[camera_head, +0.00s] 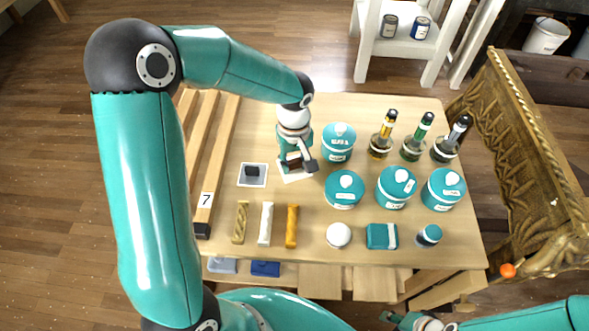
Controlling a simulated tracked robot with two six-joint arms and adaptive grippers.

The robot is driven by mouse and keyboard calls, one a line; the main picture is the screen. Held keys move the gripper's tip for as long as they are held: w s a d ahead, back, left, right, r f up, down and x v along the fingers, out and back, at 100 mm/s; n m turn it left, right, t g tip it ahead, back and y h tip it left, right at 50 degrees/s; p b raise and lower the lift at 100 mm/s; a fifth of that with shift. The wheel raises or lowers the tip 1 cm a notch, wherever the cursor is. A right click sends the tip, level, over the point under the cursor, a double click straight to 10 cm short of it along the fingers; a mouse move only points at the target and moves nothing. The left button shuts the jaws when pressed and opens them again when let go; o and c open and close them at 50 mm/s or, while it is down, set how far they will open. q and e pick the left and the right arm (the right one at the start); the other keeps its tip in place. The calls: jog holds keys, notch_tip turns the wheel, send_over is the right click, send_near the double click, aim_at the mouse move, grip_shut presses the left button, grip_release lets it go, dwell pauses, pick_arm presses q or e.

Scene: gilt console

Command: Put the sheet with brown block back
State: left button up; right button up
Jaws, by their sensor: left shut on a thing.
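A white sheet (296,178) with a small brown block (291,160) shows at the left-middle of the light wooden table (335,255). My left gripper (297,163) comes down from above and is shut on the brown block, partly hiding it and the sheet. I cannot tell whether the sheet touches the table. A similar grey-white sheet with a black block (252,172) lies just to the left. Of my right arm, only parts show at the bottom right edge, and its gripper's state is unclear.
Gold, white and orange bars (291,226) lie in front, beside a white round item (338,235) and a teal box (381,236). A wooden rack marked 7 (205,200) borders the left.

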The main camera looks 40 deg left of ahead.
aim_at(294, 168)
pick_arm(q)
jog(key=shift+f, duration=1.7)
jog(key=shift+f+b, duration=0.1)
jog(key=shift+b, duration=0.2)
jog(key=o, duration=1)
jog(key=shift+r, duration=0.3)
notch_tip(294, 168, up, 12)
jog(key=shift+f+p, duration=0.15)
jog(key=shift+p, duration=0.8)
jog(key=shift+s, duration=0.1)
